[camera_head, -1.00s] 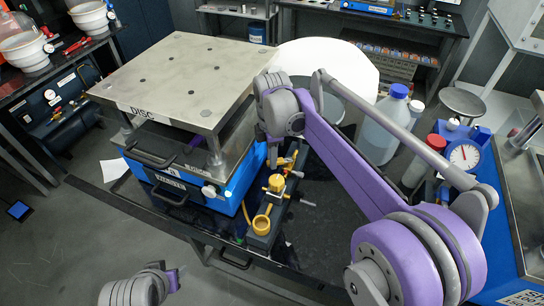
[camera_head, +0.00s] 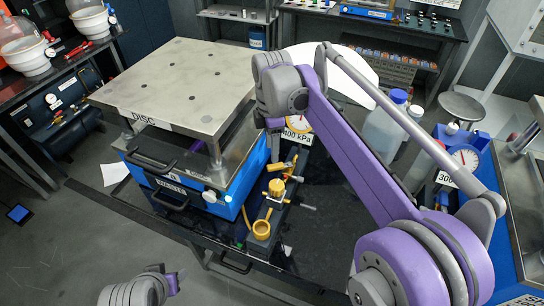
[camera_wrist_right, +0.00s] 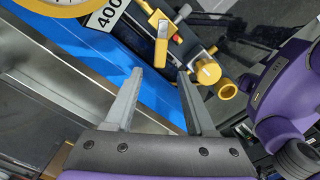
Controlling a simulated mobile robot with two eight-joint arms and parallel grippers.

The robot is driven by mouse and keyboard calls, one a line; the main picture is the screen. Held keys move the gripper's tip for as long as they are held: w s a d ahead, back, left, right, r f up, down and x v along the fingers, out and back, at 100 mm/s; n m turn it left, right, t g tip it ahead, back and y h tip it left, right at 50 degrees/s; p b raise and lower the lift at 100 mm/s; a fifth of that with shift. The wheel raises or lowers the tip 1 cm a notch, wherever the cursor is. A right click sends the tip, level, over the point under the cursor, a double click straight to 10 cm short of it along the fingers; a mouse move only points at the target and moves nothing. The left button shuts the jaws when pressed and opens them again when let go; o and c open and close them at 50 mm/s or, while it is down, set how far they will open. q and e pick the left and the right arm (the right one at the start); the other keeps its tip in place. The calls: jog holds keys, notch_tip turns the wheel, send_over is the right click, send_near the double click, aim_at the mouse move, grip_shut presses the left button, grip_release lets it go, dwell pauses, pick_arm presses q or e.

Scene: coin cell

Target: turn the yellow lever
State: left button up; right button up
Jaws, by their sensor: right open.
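The yellow lever (camera_head: 280,167) is a short flat bar on the dark valve block beside the blue press. It also shows in the right wrist view (camera_wrist_right: 161,50), just beyond my fingertips. My right gripper (camera_head: 275,150) is above and behind the lever in the head view, its fingers mostly hidden by my wrist. In the right wrist view, my right gripper (camera_wrist_right: 160,76) is open and empty, with the lever ahead of the gap. I see no contact between fingers and lever. My left gripper is not in view; only part of my left arm shows at the bottom left.
A yellow knob (camera_head: 276,187) and a yellow cup (camera_head: 261,229) sit on the same block in front of the lever. A 400 kPa gauge (camera_head: 297,124) stands behind it. The blue press (camera_head: 223,205) with its steel plate (camera_head: 180,80) is close on the left. Bottles (camera_head: 385,130) stand right.

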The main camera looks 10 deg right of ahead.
aim_at(279, 164)
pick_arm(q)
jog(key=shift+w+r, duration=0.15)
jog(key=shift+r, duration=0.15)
pick_arm(e)
notch_tip(279, 164, up, 5)
jog(key=shift+f, duration=0.2)
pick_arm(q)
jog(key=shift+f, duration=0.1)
pick_arm(e)
jog(key=f+b, duration=0.1)
jog(key=f, duration=0.2)
jog(key=d+f+b, duration=0.1)
jog(key=f, duration=0.3)
jog(key=d+f+b, duration=0.1)
jog(key=f, duration=0.3)
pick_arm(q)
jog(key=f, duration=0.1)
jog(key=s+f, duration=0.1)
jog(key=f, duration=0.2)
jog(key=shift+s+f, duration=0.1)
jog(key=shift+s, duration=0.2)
pick_arm(e)
jog(key=shift+r, duration=0.1)
jog(key=shift+c, duration=0.2)
grip_shut()
